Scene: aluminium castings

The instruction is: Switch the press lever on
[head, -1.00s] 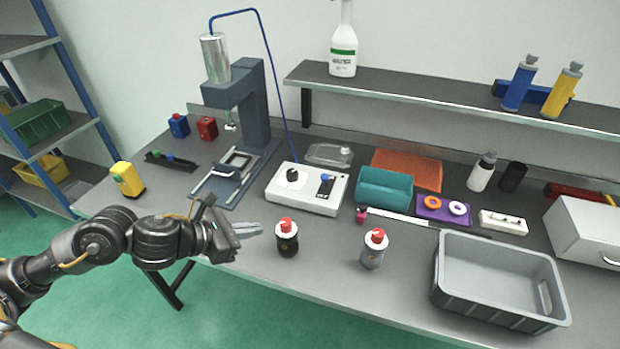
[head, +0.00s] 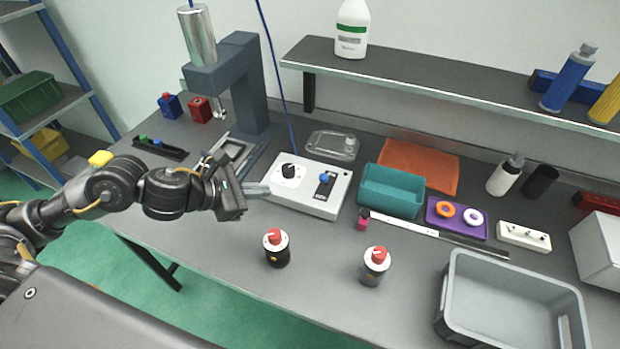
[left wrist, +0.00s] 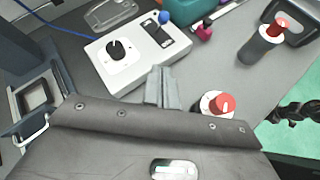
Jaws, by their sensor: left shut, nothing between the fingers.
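The control box (head: 308,187) is white, with a black knob (head: 288,171) at its left and a press lever with a blue ball tip (head: 324,179) on a black plate at its right. In the left wrist view the blue-tipped lever (left wrist: 164,17) has its ball at the plate's far end, and the box (left wrist: 118,70) lies ahead of the fingers. My left gripper (head: 268,190) is shut and empty, at the box's left front edge in the head view; I cannot tell if it touches. Its fingers also show in the left wrist view (left wrist: 162,78). My right gripper is not clearly seen.
The press (head: 235,85) stands behind left. Two red-capped cylinders, a dark one (head: 277,252) and a grey one (head: 374,268), stand in front of the box. A teal bin (head: 392,190) is to its right, a grey crate (head: 458,318) at front right. A shelf (head: 430,88) runs behind.

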